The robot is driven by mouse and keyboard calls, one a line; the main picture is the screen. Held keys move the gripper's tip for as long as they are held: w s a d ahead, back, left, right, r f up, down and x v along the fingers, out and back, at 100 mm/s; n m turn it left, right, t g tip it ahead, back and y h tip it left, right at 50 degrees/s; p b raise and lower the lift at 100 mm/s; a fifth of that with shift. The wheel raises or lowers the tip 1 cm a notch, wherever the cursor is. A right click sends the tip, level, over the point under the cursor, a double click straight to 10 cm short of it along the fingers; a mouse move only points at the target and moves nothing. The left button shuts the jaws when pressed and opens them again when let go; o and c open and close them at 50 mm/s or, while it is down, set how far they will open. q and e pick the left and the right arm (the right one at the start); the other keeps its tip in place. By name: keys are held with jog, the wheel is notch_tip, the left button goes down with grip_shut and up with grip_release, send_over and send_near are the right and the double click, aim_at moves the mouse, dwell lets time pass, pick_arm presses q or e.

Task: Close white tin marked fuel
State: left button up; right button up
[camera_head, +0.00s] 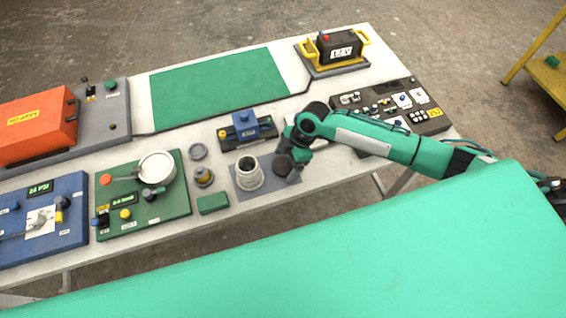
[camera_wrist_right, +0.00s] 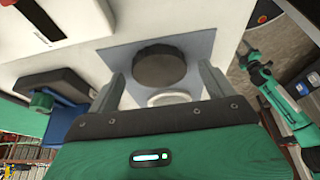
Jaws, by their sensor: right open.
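The white tin (camera_head: 249,174) stands on a grey mat (camera_head: 240,187) on the workbench, its round mouth dark and uncovered. A dark round lid (camera_head: 283,164) lies on the mat to its right. My right gripper (camera_head: 289,167) is over the lid, pointing down. In the right wrist view the black ribbed lid (camera_wrist_right: 159,66) shows ahead between the two spread fingers (camera_wrist_right: 161,77), with the tin's white rim (camera_wrist_right: 170,98) just below it, partly hidden by the gripper body. The fingers hold nothing. Any marking on the tin cannot be read.
A blue-topped device (camera_head: 246,129) stands behind the tin. To the left are a small yellowish jar (camera_head: 203,176), a green block (camera_head: 213,203) and a green board (camera_head: 170,208) with a white pot (camera_head: 157,167). A dark panel (camera_head: 425,118) lies right, behind my arm.

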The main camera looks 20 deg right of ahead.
aim_at(286, 164)
jog(key=shift+f, duration=0.2)
jog(key=c, duration=1.1)
jog(key=shift+r, duration=0.1)
jog(key=shift+c, duration=0.2)
notch_tip(286, 164, up, 20)
jog(key=b, duration=0.4)
